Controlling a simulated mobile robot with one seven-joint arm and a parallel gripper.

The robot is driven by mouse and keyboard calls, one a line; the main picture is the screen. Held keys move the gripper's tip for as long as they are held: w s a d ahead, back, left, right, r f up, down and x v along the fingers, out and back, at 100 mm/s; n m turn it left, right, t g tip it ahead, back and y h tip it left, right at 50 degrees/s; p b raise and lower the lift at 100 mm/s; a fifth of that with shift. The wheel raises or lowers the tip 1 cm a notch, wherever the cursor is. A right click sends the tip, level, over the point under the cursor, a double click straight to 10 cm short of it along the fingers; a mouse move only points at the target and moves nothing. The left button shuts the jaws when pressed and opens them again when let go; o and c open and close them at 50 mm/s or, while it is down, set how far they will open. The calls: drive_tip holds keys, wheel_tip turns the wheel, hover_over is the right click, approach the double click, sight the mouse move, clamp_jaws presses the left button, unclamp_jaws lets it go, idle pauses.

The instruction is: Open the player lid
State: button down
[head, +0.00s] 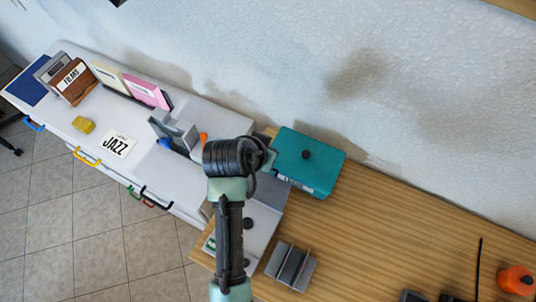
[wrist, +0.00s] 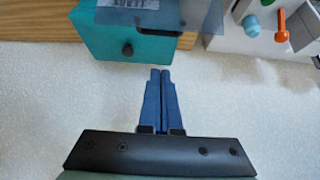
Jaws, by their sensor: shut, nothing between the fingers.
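My gripper (wrist: 160,72) is shut and empty in the wrist view, its two blue fingers pressed together over a pale surface. In the head view my arm's wrist covers the place and the fingertips cannot be made out. A teal box (head: 318,168) with a round black knob stands on the wooden top, just right of my wrist; it also shows in the wrist view (wrist: 98,35), beyond the fingertips and apart from them. A grey see-through panel (wrist: 203,16), possibly the player lid, overlaps the teal box there. My arm partly hides a grey flat unit (head: 265,191), perhaps the player.
A white shelf top (head: 190,115) on the left holds upright disc sleeves, a JAZZ card (head: 117,144) and a yellow block (head: 83,124). A grey slotted holder (head: 290,267) and an orange object (head: 516,280) stand on the wooden top (head: 400,225), clear in its middle.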

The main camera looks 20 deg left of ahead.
sight(264, 183)
drive_tip(key=x, duration=0.6)
drive_tip(key=shift+w+f+p, duration=0.15)
drive_tip(key=shift+f+p, duration=0.05)
drive_tip(key=shift+p, duration=0.2)
drive_tip(key=s+p, duration=0.2)
drive_tip(key=s, duration=0.2)
drive_tip(key=shift+a+r+p, duration=0.1)
drive_tip(key=shift+r+p, duration=0.05)
drive_tip(key=shift+p, duration=0.2)
